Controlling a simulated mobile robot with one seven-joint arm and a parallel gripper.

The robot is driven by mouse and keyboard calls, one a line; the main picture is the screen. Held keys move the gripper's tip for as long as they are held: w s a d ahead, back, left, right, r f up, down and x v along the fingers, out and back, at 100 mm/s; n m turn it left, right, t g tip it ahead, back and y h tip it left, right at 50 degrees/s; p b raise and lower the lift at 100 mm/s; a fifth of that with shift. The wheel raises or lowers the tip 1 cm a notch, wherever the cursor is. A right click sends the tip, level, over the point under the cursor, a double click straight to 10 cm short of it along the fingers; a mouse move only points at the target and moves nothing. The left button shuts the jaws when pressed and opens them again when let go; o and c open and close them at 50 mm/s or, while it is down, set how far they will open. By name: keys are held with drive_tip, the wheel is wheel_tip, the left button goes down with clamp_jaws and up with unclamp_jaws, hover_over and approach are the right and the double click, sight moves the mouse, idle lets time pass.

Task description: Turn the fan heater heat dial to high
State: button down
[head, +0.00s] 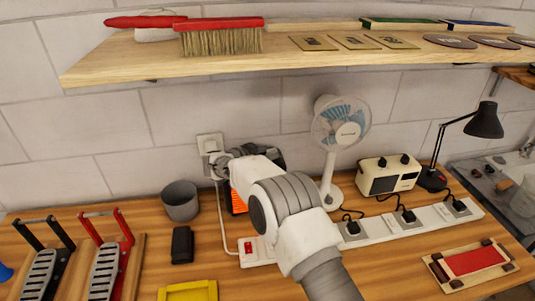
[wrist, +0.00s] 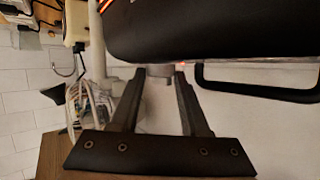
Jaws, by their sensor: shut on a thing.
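The fan heater (head: 238,203) is a dark box with a glowing orange grille, standing against the wall in the head view. My arm hides most of it. In the wrist view its black body (wrist: 215,30) fills the top, with a black handle loop on the right. The heat dial (wrist: 160,71) is a small grey knob on the heater's side, between my fingertips. My gripper (wrist: 160,73) is shut on the dial, one finger on each side. A small red light shows beside the dial. The dial's marks and setting cannot be read.
A power strip (head: 375,235) with several plugs runs across the bench to the right. A desk fan (head: 341,125), a cream radio (head: 389,175) and a black lamp (head: 484,122) stand behind it. A grey cup (head: 180,201) stands left of the heater. A wooden shelf (head: 130,60) overhangs.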

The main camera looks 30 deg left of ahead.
idle(0.3)
drive_tip(key=c, duration=0.7)
unclamp_jaws()
drive_tip(key=shift+d+n+y, duration=0.1)
drive_tip(key=shift+n+y, duration=0.2)
drive_tip(key=shift+y, duration=0.1)
